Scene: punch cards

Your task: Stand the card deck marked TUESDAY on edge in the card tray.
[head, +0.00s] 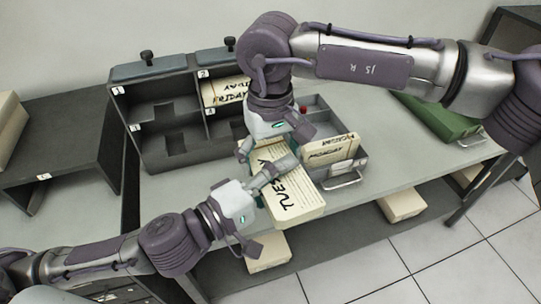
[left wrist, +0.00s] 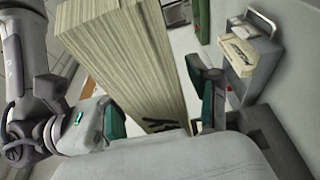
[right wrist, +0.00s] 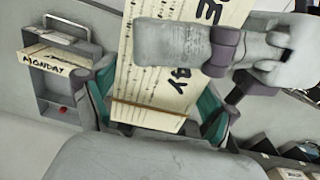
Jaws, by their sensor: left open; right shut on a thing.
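The cream TUESDAY deck (head: 295,193) is in the air in front of the card tray, its lettered face up and tilted in the head view. My right gripper (head: 273,148) is shut on its far end from above; the deck shows between its fingers in the right wrist view (right wrist: 150,75). My left gripper (head: 271,208) is open at the deck's near left, and its fingers lie on either side of the deck (left wrist: 125,60) in the left wrist view; I cannot tell whether they touch it. The grey card tray (head: 350,170) holds the upright MONDAY deck (right wrist: 58,66).
A dark rack (head: 150,88) with numbered compartments stands at the back left; a FRIDAY deck (head: 222,92) sits in compartment 2. A green box (head: 435,115) lies right of the tray. Pale boxes (head: 402,204) are below the table. Bare tabletop (head: 185,190) shows at left.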

